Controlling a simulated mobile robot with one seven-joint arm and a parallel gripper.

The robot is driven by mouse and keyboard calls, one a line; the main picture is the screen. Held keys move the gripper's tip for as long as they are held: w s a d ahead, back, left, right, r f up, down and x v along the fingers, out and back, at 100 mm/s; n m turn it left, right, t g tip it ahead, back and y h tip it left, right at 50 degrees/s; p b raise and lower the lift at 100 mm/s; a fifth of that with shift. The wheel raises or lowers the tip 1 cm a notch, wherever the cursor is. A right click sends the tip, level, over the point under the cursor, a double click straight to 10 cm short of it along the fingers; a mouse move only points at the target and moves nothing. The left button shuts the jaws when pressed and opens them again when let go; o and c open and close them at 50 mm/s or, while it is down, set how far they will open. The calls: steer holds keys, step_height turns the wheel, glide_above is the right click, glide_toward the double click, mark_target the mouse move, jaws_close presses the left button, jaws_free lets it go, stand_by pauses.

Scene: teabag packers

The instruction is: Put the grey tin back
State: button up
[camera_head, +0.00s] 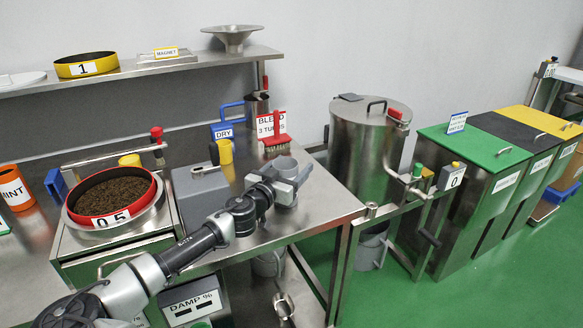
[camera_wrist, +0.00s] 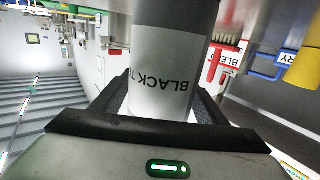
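The grey tin (camera_wrist: 165,85) fills the middle of the wrist view, with a pale label whose visible letters read "BLACK T". My gripper's dark fingers lie against both sides of it, so my gripper (camera_wrist: 162,105) is shut on the tin. In the head view my gripper (camera_head: 284,184) is over the right part of the steel bench, around the grey tin (camera_head: 286,164), which is partly hidden by the fingers. I cannot tell whether the tin's base touches the bench (camera_head: 325,205).
Behind the gripper are a red brush (camera_head: 276,135), the "BLEND 3 TURNS" sign (camera_head: 265,124), a blue "DRY" scoop (camera_head: 224,130) and a yellow cup (camera_head: 225,151). A red-rimmed sieve (camera_head: 112,197) stands left. A steel drum (camera_head: 365,140) is right. The wall shelf (camera_head: 210,58) has free room.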

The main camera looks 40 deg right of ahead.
steer(key=shift+o, duration=0.2)
steer(key=shift+r, duration=0.15)
steer(key=v, duration=1.2)
steer(key=shift+p, duration=0.3)
stand_by(0.7)
